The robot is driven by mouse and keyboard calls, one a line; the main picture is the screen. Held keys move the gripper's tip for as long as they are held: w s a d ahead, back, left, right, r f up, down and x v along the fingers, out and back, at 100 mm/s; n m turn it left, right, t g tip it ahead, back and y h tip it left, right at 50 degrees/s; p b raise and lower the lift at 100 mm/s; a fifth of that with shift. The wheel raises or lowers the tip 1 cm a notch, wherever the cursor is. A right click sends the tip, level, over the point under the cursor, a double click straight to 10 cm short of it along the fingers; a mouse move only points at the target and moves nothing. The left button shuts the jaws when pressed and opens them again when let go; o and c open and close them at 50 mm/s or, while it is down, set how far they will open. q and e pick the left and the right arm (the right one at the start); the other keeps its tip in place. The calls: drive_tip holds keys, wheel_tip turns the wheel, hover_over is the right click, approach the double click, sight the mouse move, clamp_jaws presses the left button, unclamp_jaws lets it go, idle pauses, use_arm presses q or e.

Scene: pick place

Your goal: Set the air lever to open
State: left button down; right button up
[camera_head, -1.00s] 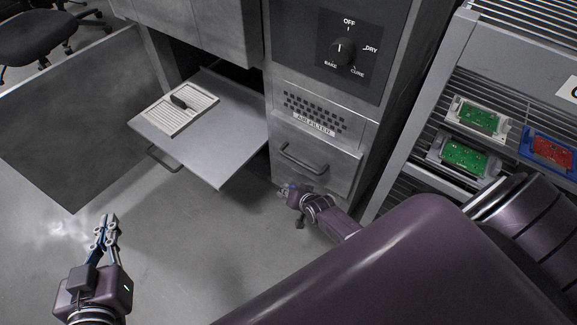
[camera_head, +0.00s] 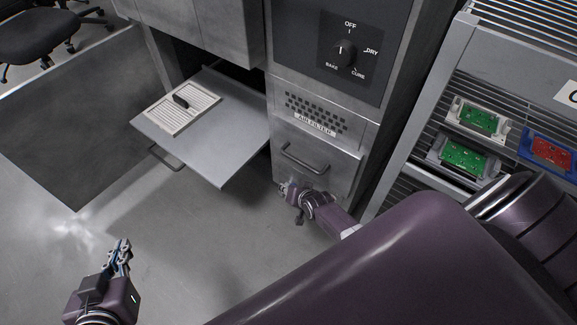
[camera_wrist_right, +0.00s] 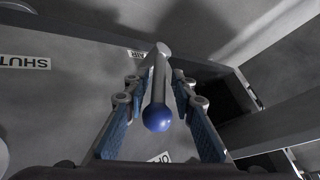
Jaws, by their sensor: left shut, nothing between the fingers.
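The air lever (camera_wrist_right: 158,82) shows in the right wrist view as a grey rod with a blue ball knob. It runs from a pivot by the AIR label toward a partly hidden label starting "OP". The SHUT label (camera_wrist_right: 22,62) is off to the left. My right gripper (camera_wrist_right: 160,112) is open, with one finger on each side of the lever; I cannot tell if either touches it. In the head view my right gripper (camera_head: 287,188) is low at the cabinet front, with the lever not clearly visible. My left gripper (camera_head: 122,246) is shut and empty above the floor.
An open door or shelf (camera_head: 215,150) with a filter panel (camera_head: 190,115) sticks out at left of the cabinet. A drawer handle (camera_head: 303,160) is just above my right gripper. A rack with circuit boards (camera_head: 480,118) stands at right. Floor at left is free.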

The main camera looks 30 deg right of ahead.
drive_tip(key=shift+s, duration=0.15)
drive_tip(key=shift+s+a+r, duration=0.15)
drive_tip(key=shift+s+r, duration=0.3)
drive_tip(key=shift+s, duration=0.05)
drive_tip(key=shift+v, duration=5.2)
drive_tip(key=shift+w+r, duration=0.1)
